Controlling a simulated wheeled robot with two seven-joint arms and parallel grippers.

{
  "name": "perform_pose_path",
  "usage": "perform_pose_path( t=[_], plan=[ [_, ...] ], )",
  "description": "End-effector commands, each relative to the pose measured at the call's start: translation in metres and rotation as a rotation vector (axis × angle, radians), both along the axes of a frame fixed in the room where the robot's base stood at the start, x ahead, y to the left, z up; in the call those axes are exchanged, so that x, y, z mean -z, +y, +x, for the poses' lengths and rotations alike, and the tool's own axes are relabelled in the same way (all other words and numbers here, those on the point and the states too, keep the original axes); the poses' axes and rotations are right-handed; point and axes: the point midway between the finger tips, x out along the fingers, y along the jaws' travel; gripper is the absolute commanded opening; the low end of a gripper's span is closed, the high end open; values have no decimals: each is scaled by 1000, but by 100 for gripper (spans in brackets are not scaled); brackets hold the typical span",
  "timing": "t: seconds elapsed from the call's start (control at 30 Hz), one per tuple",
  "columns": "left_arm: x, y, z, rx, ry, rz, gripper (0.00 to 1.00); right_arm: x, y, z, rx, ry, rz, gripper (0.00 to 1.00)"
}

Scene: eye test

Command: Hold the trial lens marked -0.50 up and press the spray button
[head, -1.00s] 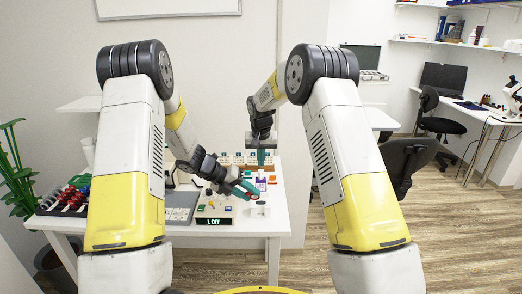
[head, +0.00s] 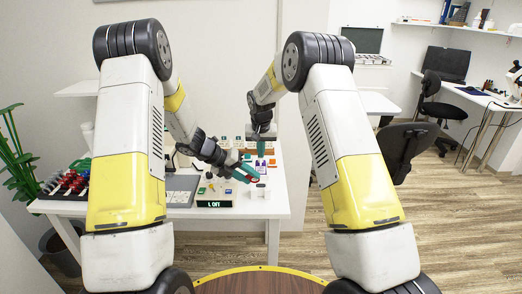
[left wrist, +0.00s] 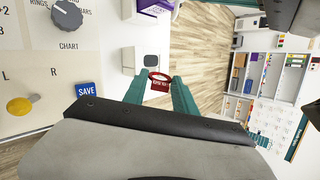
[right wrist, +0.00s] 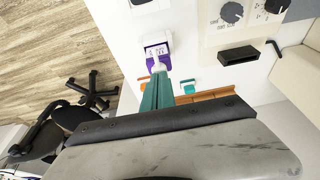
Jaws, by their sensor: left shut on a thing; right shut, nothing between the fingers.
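My left gripper (head: 250,175) is shut on a red-rimmed trial lens (left wrist: 158,82) and holds it up in front of the table's right part. Its red tab shows pale marking in the left wrist view, which looks like 0.50; the sign is too small to read. My right gripper (head: 261,152) is shut and empty, pointing down above the spray bottle (head: 261,166). In the right wrist view its closed teal fingertips (right wrist: 158,74) are at the white top of the purple-and-white bottle (right wrist: 157,52). I cannot tell whether they touch it.
A control box (head: 215,201) with a lit display stands left of the lens. In the left wrist view its panel carries a knob (left wrist: 67,14), a yellow control (left wrist: 19,106) and a blue SAVE button (left wrist: 86,90). A rack of red and dark items (head: 65,185) stands at the table's left end.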

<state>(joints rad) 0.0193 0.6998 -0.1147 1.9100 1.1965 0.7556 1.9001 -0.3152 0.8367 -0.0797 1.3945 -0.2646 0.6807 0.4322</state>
Motion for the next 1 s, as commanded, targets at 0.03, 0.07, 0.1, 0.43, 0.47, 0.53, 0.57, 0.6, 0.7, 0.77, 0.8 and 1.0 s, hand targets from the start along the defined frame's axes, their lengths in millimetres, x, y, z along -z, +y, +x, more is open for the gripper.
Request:
perform_pose_path(
  t=[0.03,0.07,0.1,0.43,0.47,0.53,0.57,0.6,0.7,0.77,0.8,1.0],
  plan=[
    [0,0,0,0,0,0,0,9,-1,-4,0,16,-4,0],
    [0,0,0,0,0,0,0,9,-1,-4,0,17,-4,0],
    [0,0,0,0,0,0,0,9,-1,-5,0,17,-4,0],
    [0,0,0,0,0,0,0,-37,0,-2,0,2,-1,0],
    [0,0,0,0,0,0,0,-44,0,-3,0,2,-1,0],
    [0,0,0,0,0,0,0,-62,0,-8,0,0,0,0],
    [0,0,0,0,0,0,0,-69,0,-10,0,0,0,0],
    [0,0,0,0,0,0,0,-79,0,-13,1,-1,0,0],
    [0,0,0,0,0,0,0,-99,0,-19,0,-2,1,0],
    [0,0,0,0,0,0,0,-110,0,-22,0,-1,1,0],
    [0,0,0,0,0,0,0,-116,0,-24,0,-2,1,0],
    [0,0,0,0,0,0,0,-134,0,-29,0,0,0,0]
  ],
)
